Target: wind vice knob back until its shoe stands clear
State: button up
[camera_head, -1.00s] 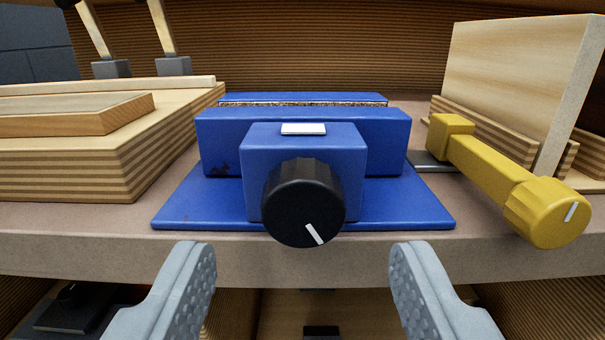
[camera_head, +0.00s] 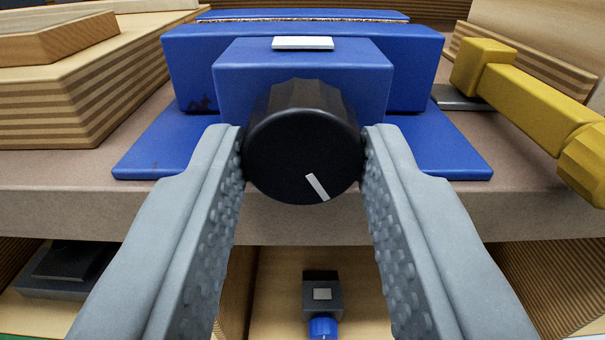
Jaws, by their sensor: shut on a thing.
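The vice (camera_head: 300,65) is blue and stands on a blue base plate (camera_head: 150,150) at the front edge of the bench. Its black ribbed knob (camera_head: 300,150) faces me, with a white mark pointing down and slightly right. My gripper (camera_head: 304,150) is shut on the knob, one finger on its left side and one on its right. A white label sits on top of the vice's front block. Behind the front block, a thin brown speckled strip shows along the blue rear bar. I cannot make out the shoe separately.
A yellow clamp with a ribbed yellow knob (camera_head: 585,160) juts over the bench edge at right. A stack of layered wood (camera_head: 100,80) lies at left. Below the bench (camera_head: 60,210) is an open shelf with a dark block and a small blue-tipped item (camera_head: 322,300).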

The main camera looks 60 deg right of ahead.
jog(key=shift+n, duration=0.4)
jog(key=n, duration=1.2)
jog(key=shift+s+r+n, duration=0.1)
jog(key=shift+n, duration=0.3)
jog(key=n, duration=1.2)
jog(key=shift+n, duration=0.3)
jog(key=o, duration=1)
